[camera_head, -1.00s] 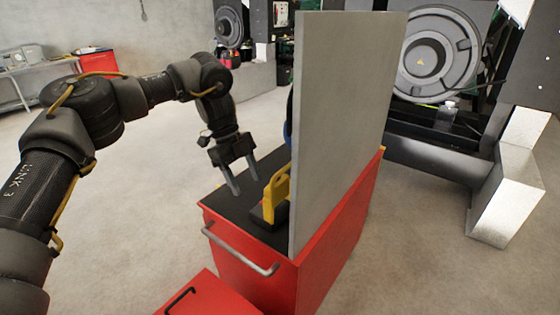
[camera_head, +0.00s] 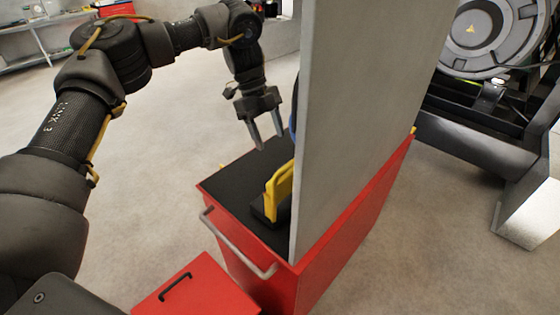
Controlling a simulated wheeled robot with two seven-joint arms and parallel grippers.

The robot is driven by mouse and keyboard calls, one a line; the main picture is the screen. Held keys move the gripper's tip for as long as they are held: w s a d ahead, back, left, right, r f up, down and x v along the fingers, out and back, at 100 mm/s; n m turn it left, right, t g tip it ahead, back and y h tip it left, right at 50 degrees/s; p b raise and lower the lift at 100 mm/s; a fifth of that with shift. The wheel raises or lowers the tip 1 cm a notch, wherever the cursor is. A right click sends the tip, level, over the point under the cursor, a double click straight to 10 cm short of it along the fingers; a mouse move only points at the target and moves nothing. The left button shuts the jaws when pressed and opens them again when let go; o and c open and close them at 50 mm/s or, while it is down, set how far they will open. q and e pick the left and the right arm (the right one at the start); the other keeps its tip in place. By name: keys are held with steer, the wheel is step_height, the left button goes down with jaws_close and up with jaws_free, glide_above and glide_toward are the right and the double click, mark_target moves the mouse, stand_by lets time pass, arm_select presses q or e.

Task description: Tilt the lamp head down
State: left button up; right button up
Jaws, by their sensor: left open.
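What looks like the lamp is a yellow frame (camera_head: 280,190) on a dark base, standing on the black top of a red tool cart (camera_head: 345,237). A grey upright panel (camera_head: 362,110) hides its right side, and I cannot make out the lamp head. A sliver of blue shows at the panel's left edge, above the yellow frame. My left gripper (camera_head: 267,141) is open and empty, pointing down above the far left part of the cart top. It is apart from the yellow frame, above and behind it. My right gripper is not in view.
The grey panel stands tall on the cart and blocks the right side. A red box with a black handle (camera_head: 198,287) is in front of the cart. A genset (camera_head: 487,40) stands at the back right. The floor left of the cart is clear.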

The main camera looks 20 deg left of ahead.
arm_select(q)
steer(key=w+x, duration=0.1)
steer(key=x, duration=0.3)
steer(key=p, duration=0.2)
glide_above(282, 182)
steer(key=w+a, duration=0.2)
steer(key=w, duration=0.1)
steer(key=f, duration=0.4)
steer(key=shift+s+f, duration=0.2)
steer(key=shift+f, duration=0.1)
steer(key=shift+d+f, duration=0.25)
steer(key=shift+f, duration=0.25)
steer(key=c, duration=0.5)
jaws_close()
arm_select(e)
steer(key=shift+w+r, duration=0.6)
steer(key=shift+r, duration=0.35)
